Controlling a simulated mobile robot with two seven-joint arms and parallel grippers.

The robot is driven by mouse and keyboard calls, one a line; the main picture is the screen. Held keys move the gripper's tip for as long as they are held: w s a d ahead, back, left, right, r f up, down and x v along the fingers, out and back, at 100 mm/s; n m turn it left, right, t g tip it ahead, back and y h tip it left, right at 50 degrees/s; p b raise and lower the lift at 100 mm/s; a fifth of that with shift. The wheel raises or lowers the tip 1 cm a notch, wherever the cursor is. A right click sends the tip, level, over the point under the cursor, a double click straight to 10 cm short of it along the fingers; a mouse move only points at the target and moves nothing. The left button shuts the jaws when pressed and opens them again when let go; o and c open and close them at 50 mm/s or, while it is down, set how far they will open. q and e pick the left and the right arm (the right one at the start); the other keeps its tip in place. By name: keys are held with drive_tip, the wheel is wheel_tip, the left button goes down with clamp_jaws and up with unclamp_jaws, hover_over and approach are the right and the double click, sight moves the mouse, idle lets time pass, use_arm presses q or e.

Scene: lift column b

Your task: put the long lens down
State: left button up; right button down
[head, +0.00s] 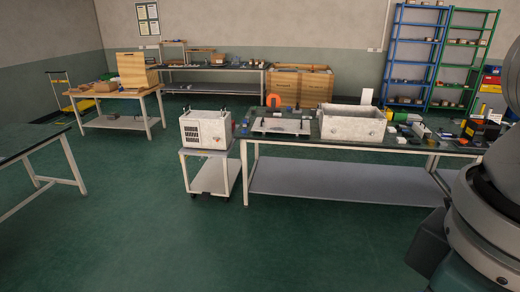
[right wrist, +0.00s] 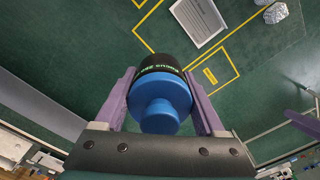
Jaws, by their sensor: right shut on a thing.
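In the right wrist view my right gripper (right wrist: 160,72) is shut on a cylinder with a blue end (right wrist: 158,104) and a black band with green lettering; I take it to be the long lens. Its blue end faces the camera and its far end is hidden. The purple fingers press it from both sides. It appears held clear above a green surface (right wrist: 75,45) with yellow lines. In the head view neither gripper shows, and I cannot make out the lens there.
A yellow outlined area with a small yellow label (right wrist: 210,75), a white-grey panel (right wrist: 199,20) and a silvery crumpled thing (right wrist: 275,12) lie beyond the lens. The head view shows a crowded workbench (head: 300,142), a trolley (head: 210,178) with a white box (head: 206,130), and open green floor (head: 150,225).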

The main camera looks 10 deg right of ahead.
drive_tip(key=w+a+f+n+b, duration=0.1)
drive_tip(key=f+n+b, duration=0.4)
drive_tip(key=f+b, duration=0.7)
drive_tip(key=w+a+f+n+b, duration=0.2)
drive_tip(key=f+n+b, duration=0.4)
drive_tip(key=f+b, duration=0.7)
drive_tip(key=w+a+f+n+b, duration=0.2)
drive_tip(key=f+n+b, duration=0.4)
drive_tip(key=f+b, duration=0.7)
wheel_tip(320, 180, down, 12)
drive_tip(key=shift+w+a+r, duration=0.1)
drive_tip(key=shift+a, duration=0.05)
drive_tip(key=shift+f+b, duration=0.75)
drive_tip(key=shift+f, duration=1.3)
drive_tip(key=shift+f, duration=0.15)
unclamp_jaws()
